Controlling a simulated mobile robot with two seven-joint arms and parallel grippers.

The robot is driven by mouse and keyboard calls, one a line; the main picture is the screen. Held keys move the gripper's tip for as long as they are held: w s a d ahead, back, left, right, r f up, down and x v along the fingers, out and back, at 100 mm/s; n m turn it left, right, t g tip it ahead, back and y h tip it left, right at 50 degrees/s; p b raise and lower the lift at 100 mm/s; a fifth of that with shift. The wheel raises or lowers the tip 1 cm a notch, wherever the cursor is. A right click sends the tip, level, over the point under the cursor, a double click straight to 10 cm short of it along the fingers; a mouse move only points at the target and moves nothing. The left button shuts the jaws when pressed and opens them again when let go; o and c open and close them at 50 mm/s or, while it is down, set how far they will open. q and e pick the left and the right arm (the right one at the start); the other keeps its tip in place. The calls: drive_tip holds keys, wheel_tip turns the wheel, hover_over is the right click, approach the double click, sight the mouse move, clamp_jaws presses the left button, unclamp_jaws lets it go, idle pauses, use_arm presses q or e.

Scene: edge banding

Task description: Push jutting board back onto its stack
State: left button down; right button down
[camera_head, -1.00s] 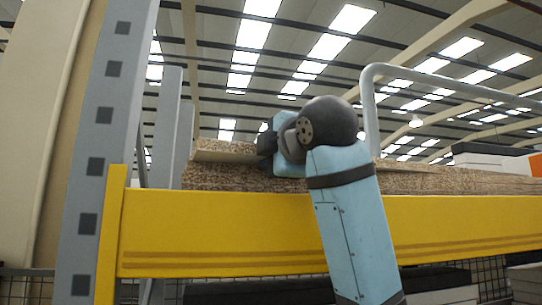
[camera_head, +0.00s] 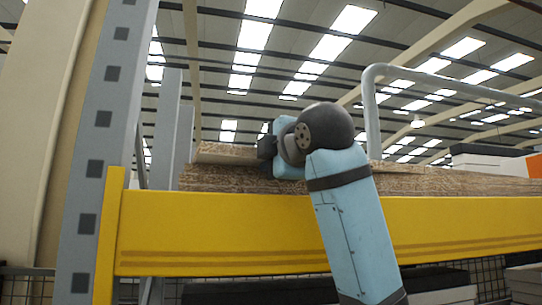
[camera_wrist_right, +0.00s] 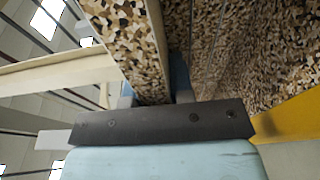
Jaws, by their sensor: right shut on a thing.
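The jutting board (camera_head: 228,153) is a speckled chipboard sheet lying on top of the stack (camera_head: 220,179) of similar boards. Its left end shows near the rack upright. My right gripper (camera_head: 266,157) is at the board's near edge, with the arm rising in front of the yellow beam. In the right wrist view the board (camera_wrist_right: 137,45) runs between the two fingers (camera_wrist_right: 155,97), which are shut on it. The stack's speckled faces (camera_wrist_right: 240,45) lie to the right there. The board's right part is hidden behind my wrist in the head view. My left gripper is not in view.
A yellow rack beam (camera_head: 220,232) crosses in front of the stack and also shows in the wrist view (camera_wrist_right: 290,120). A grey perforated upright (camera_head: 101,140) stands at the left. A grey tubular rail (camera_head: 369,100) rises behind my wrist. Space above the stack is clear.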

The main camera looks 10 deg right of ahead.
drive_tip(key=shift+w+d+r, duration=0.15)
drive_tip(key=shift+d, duration=0.25)
drive_tip(key=c, duration=0.9)
unclamp_jaws()
drive_tip(key=shift+w+a, duration=0.1)
drive_tip(key=shift+a, duration=0.05)
drive_tip(key=shift+s+f+b, duration=0.4)
drive_tip(key=shift+s+b, duration=0.15)
drive_tip(key=b+v, duration=0.1)
drive_tip(key=v, duration=0.3)
drive_tip(key=b+v, duration=0.1)
drive_tip(key=v, duration=0.3)
drive_tip(key=b+v, duration=0.1)
drive_tip(key=v, duration=0.4)
drive_tip(key=shift+r+b, duration=0.3)
drive_tip(key=shift+b, duration=0.1)
drive_tip(key=shift+w, duration=0.1)
